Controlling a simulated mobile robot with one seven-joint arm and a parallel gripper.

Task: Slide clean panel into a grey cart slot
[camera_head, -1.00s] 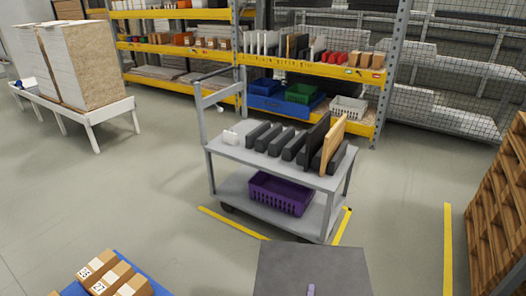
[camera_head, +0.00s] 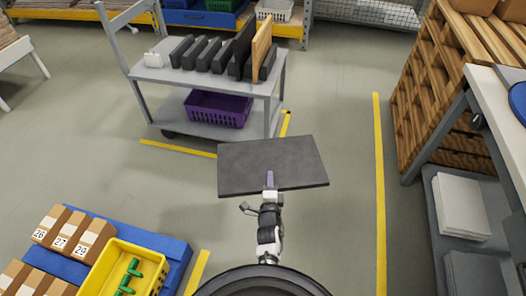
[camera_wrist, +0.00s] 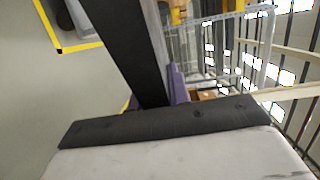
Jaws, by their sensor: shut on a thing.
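My gripper (camera_head: 269,182) is shut on a flat dark grey panel (camera_head: 268,160), holding it by its near edge in front of me, with its broad face showing. In the wrist view the purple fingers (camera_wrist: 176,86) lie against a dark strip, the panel (camera_wrist: 128,45) seen nearly edge-on. The grey cart (camera_head: 152,73) stands ahead and to the left, apart from the panel. Several dark slot dividers (camera_head: 197,53) stand on its top. A taller dark panel (camera_head: 243,45) and a light wood-coloured panel (camera_head: 261,46) stand upright at the right end.
A purple basket (camera_head: 217,108) sits on the cart's lower shelf. Yellow floor lines (camera_head: 379,190) run nearby. Wooden pallets (camera_head: 430,100) and a workbench (camera_head: 476,110) are on the right. A blue pallet (camera_head: 172,250) with boxes and a yellow bin (camera_head: 118,256) is lower left.

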